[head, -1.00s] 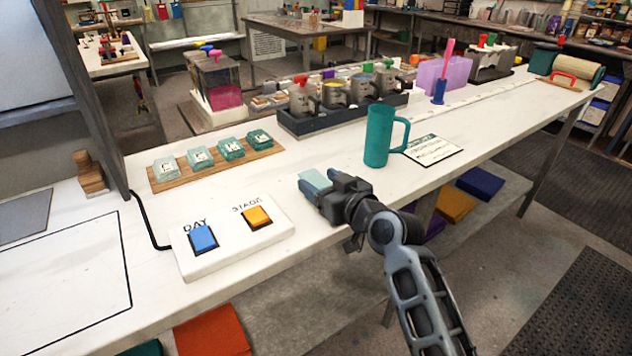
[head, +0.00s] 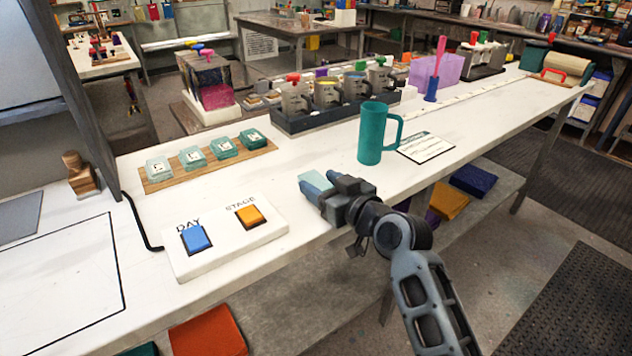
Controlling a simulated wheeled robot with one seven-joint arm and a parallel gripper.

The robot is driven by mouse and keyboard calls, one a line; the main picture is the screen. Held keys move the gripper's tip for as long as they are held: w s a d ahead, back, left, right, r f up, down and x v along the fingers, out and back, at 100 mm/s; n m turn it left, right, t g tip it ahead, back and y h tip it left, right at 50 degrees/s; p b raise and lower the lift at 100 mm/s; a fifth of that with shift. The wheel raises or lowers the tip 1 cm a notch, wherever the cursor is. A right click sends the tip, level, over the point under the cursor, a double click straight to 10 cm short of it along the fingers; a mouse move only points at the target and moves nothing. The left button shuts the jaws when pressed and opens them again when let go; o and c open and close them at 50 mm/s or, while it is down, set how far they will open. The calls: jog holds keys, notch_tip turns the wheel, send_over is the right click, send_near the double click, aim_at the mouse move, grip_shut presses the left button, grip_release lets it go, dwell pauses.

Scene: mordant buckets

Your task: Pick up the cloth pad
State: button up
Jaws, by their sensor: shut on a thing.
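A small pale blue pad (head: 314,182), which looks like the cloth pad, sits between the jaws of my gripper (head: 325,192). My gripper is shut on it near the front edge of the white bench (head: 310,155). The pad's far end sticks out to the left of the jaws, and the jaws hide its near end. I cannot tell whether the pad touches the bench top or is a little above it.
A teal mug (head: 371,135) stands behind my gripper, beside a printed card (head: 427,148). A white panel with DAY and STAGE buttons (head: 225,243) lies to the left. Several teal swatches sit on a wooden board (head: 208,168). A dark rack (head: 325,119) holds several grey jugs.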

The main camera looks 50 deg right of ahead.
jog(key=f+b+v, duration=0.1)
jog(key=f+v, duration=0.1)
jog(key=v, duration=1.2)
jog(key=f+b+v, duration=0.1)
jog(key=f+v, duration=0.1)
jog(key=v, duration=1.3)
jog(key=shift+s+a+f, duration=0.2)
jog(key=shift+s+f, duration=0.05)
jog(key=shift+s, duration=0.1)
